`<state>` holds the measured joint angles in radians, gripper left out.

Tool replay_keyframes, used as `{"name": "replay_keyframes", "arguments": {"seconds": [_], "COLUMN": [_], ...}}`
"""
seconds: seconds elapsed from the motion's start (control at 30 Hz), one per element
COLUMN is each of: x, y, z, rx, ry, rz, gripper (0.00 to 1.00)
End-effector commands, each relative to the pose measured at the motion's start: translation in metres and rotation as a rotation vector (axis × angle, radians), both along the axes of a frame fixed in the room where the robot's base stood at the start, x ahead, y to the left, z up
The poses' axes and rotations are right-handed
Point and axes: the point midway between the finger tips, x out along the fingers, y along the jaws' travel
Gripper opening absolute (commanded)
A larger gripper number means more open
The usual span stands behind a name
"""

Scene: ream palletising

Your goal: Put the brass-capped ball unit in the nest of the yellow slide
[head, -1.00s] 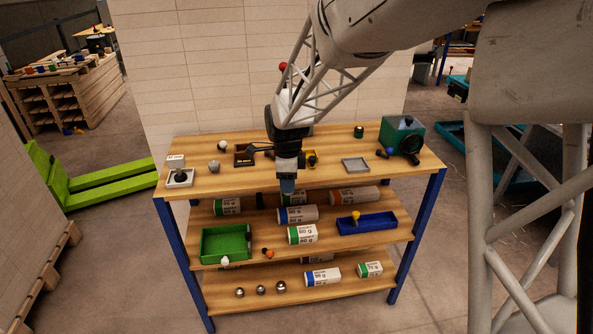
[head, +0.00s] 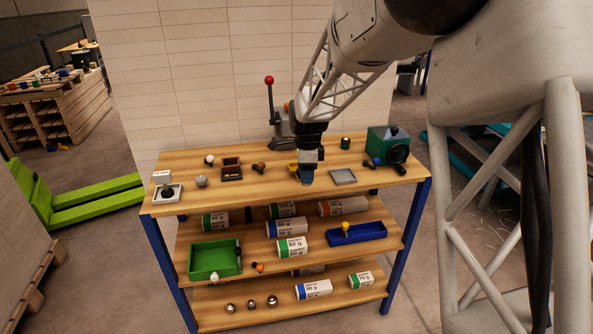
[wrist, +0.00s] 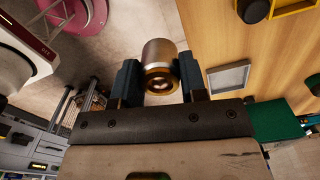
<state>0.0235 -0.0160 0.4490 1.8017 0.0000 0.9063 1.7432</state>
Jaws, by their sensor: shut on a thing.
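My gripper (head: 307,168) is shut on a short metal cylinder with a brass-coloured end ring, which looks like the ball unit (wrist: 160,60). In the wrist view the unit sits between the two dark fingers of my gripper (wrist: 159,82). In the head view the unit shows only as a small grey-blue shape below the fingers, in front of the tabletop. The yellow slide (head: 293,167) stands on the tabletop just left of my gripper, partly hidden by it. Part of a yellow frame, likely the slide (wrist: 292,10), shows at the wrist view's top right. Its nest cannot be made out.
A grey tray (head: 343,177) lies right of my gripper. A green machine (head: 388,143) stands at the right end, a red-knobbed lever (head: 270,105) behind. A dark wooden box (head: 231,169) and a grey-white holder (head: 166,194) are to the left.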

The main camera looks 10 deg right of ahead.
Motion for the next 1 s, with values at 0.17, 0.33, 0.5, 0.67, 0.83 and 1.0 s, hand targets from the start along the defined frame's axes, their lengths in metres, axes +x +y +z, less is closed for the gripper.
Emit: {"name": "replay_keyframes", "arguments": {"seconds": [0.17, 0.33, 0.5, 0.67, 0.83, 1.0], "x": [0.0, 0.004, 0.017, 0.037, 0.06, 0.083], "y": [0.0, 0.0, 0.0, 0.0, -0.001, -0.002], "z": [0.0, -0.001, -0.002, -0.005, -0.006, -0.008], "rx": [0.0, 0.0, 0.0, 0.0, 0.0, 0.0], "ry": [0.0, 0.0, 0.002, 0.002, 0.001, 0.0], "rz": [0.0, 0.0, 0.0, 0.0, 0.0, 0.0], "gripper": [0.12, 0.12, 0.12, 0.12, 0.12, 0.12]}}
